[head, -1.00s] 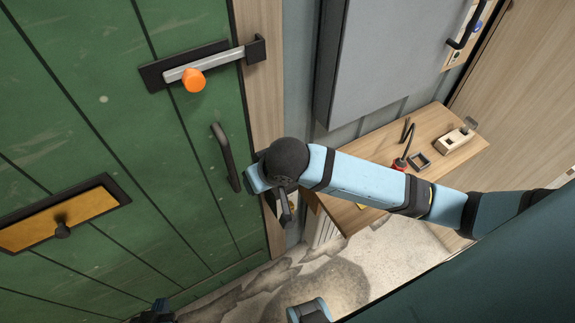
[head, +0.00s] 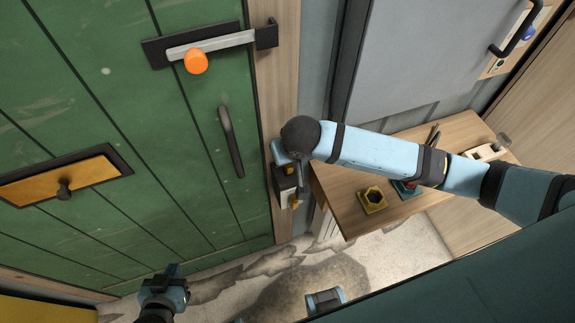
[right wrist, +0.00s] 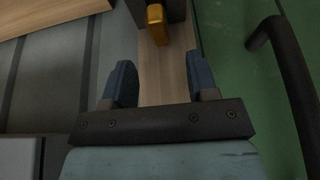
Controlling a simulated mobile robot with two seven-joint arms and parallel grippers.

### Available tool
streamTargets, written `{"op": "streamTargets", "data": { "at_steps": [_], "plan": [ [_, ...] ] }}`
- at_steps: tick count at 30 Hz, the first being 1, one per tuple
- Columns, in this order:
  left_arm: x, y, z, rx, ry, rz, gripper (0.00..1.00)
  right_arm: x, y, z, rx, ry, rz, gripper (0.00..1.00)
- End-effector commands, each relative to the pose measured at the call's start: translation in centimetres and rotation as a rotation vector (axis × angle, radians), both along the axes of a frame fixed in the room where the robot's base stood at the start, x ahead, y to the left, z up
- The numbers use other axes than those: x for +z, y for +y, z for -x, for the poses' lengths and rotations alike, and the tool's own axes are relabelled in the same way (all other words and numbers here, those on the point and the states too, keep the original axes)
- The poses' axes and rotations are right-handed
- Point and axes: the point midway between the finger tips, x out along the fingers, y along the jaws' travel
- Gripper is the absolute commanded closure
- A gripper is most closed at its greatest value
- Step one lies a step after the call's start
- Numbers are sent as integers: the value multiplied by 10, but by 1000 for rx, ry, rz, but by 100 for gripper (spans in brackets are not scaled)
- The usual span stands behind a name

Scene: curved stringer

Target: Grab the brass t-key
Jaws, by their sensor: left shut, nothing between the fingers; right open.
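The brass t-key (right wrist: 157,26) appears as a brass-yellow piece at the top of the right wrist view, in front of a dark housing. In the head view, brass parts show at a dark box (head: 287,182) on the wooden door frame; my right arm partly covers them. My right gripper (right wrist: 160,78) is open and empty, with the brass piece ahead of and between its fingertips, apparently not touching. In the head view, the right gripper is mostly hidden by its own wrist beside the box. My left gripper (head: 172,274) is shut and empty, low in front of the green door.
The green door (head: 95,110) has a bar latch with an orange knob (head: 196,61), a dark handle (head: 230,140) and a yellow flap (head: 62,178). A wooden shelf (head: 345,215) at the right holds a yellow block with a hole (head: 371,199). A grey cabinet (head: 430,60) hangs above.

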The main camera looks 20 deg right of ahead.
Motion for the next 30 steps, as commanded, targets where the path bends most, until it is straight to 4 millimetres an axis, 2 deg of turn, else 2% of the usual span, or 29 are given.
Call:
{"op": "streamTargets", "data": {
  "at_steps": [8, 15, 24, 25, 30],
  "plan": [
    [2, -1, 0, -1, 0, 1, 100, -20, 0, -9, 1, -1, 1, 47],
    [5, -2, 0, -1, 0, 3, 100, -53, 1, -22, 1, -1, 1, 47],
    [5, -2, 0, -1, 0, 3, 100, -59, 1, -25, 1, -2, -1, 47],
    [5, -2, 0, -1, 0, 3, 100, -60, 1, -25, 1, -2, -1, 49],
    [5, -2, 0, -1, 0, 3, 100, -59, 1, -24, 1, -1, -1, 88]
  ]
}}
